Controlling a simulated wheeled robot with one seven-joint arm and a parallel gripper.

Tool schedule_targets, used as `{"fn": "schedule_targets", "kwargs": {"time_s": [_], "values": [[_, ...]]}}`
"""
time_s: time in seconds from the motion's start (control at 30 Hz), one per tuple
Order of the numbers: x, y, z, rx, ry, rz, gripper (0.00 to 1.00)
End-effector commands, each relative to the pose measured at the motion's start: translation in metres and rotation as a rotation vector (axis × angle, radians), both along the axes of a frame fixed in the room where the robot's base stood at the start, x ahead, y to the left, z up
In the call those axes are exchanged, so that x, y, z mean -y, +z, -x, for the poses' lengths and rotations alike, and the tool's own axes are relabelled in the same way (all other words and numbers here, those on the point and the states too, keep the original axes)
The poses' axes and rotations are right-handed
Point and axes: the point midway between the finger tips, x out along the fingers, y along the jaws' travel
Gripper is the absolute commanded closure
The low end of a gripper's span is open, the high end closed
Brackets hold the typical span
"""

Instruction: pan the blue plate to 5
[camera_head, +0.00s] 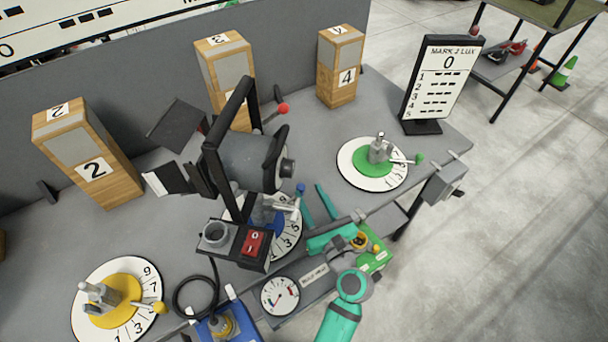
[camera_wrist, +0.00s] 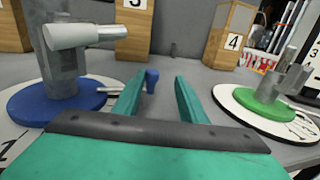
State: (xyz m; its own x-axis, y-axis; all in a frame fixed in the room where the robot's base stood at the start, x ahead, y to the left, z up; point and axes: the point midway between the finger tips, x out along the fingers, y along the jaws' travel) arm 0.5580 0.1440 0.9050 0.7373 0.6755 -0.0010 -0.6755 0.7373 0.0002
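The blue plate (camera_head: 262,218) sits on a white numbered dial (camera_head: 290,240) in the middle of the bench, partly hidden by a lamp. Digits 3 and 5 show on the dial. In the wrist view the blue plate (camera_wrist: 85,101) is at left, with a grey post and sideways tube on it. Its thin lever ends in a blue knob (camera_head: 300,188). My green gripper (camera_head: 312,192) is open and empty in front of the knob. In the wrist view the knob (camera_wrist: 152,77) shows between the fingers (camera_wrist: 157,84), nearer the left one, which hides part of the lever. Contact is unclear.
A black lamp (camera_head: 250,160) on a stand rises beside the blue plate. A green plate (camera_head: 368,164) is at right and a yellow plate (camera_head: 122,290) at lower left. Numbered wooden blocks (camera_head: 340,65) stand behind. A score board (camera_head: 442,85) stands far right.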

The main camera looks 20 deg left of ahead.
Motion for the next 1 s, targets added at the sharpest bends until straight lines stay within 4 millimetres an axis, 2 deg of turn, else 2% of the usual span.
{"fn": "schedule_targets", "kwargs": {"time_s": [0.1, 0.3, 0.53, 0.87, 1.0], "values": [[-0.027, 0.001, -0.014, 0.001, 0.021, 0.000, 0.62], [-0.054, 0.001, -0.035, 0.003, 0.030, 0.000, 0.62], [-0.055, 0.000, -0.052, 0.000, 0.010, -0.001, 0.62], [-0.054, 0.000, -0.054, 0.000, 0.004, 0.000, 0.63], [-0.053, 0.000, -0.054, 0.001, 0.003, -0.001, 0.97]]}}
